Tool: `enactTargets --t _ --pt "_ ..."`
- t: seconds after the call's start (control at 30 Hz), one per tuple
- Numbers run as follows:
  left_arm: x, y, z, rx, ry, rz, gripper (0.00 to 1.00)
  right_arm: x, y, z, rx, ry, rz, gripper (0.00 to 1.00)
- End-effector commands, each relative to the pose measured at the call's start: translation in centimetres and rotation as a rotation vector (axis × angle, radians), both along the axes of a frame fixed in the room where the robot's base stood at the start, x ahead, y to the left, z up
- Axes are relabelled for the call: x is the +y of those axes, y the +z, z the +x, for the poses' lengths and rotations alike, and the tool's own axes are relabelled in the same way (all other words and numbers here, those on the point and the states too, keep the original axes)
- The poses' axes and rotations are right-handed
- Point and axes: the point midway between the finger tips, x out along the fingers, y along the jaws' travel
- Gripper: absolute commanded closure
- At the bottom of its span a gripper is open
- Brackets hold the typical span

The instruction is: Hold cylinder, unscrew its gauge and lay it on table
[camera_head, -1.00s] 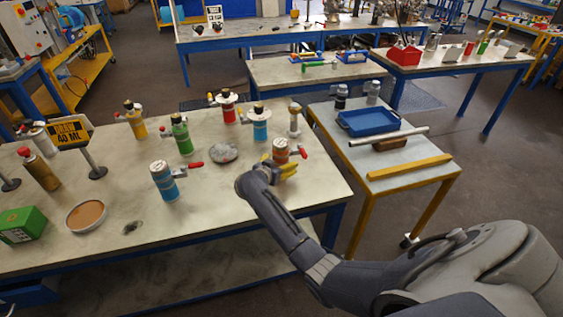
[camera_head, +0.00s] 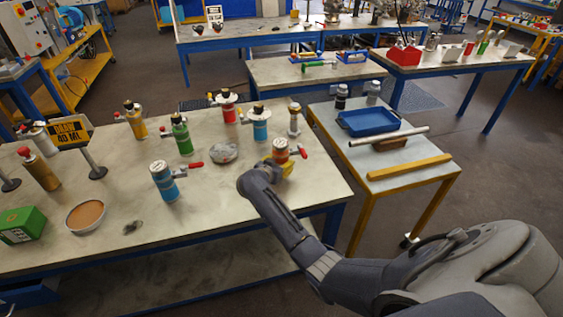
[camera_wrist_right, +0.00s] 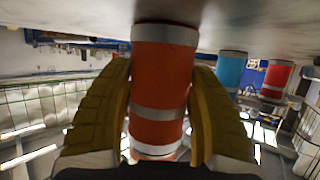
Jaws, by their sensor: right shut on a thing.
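The orange-red cylinder (camera_head: 280,145) with light bands stands upright near the right edge of the work table (camera_head: 240,195). A red handle sticks out to its right. My right gripper (camera_head: 279,166) reaches it from the front, low on its body. In the right wrist view, its two yellow ribbed fingers are closed on both sides of the orange cylinder (camera_wrist_right: 160,85). That view appears upside down, and the cylinder's valve end is not clear there. I cannot make out its gauge clearly. My left gripper is not in view.
Blue (camera_head: 163,182), green (camera_head: 181,135), yellow (camera_head: 135,120) and red (camera_head: 227,107) cylinders stand nearby. A grey lump (camera_head: 223,151) lies left of the orange cylinder. The side table at right holds a blue tray (camera_head: 368,122) and bars. The table's front middle is clear.

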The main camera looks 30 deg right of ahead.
Motion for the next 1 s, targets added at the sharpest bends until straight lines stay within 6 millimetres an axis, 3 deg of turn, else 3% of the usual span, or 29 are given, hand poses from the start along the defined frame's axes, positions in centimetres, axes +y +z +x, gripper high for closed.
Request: enactTargets --t 0.1,0.47,0.67,1.0 --pt "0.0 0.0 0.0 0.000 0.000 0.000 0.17 0.0 0.2 0.1 -0.003 0.001 -0.003 0.92" --pt "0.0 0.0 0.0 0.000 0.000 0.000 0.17 0.0 1.0 0.1 -0.005 0.000 -0.002 0.92" --pt "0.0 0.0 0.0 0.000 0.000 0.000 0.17 0.0 4.0 0.2 -0.009 -0.001 -0.001 0.92" --pt "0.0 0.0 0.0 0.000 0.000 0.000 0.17 0.0 11.5 0.1 -0.010 -0.001 -0.002 0.92"
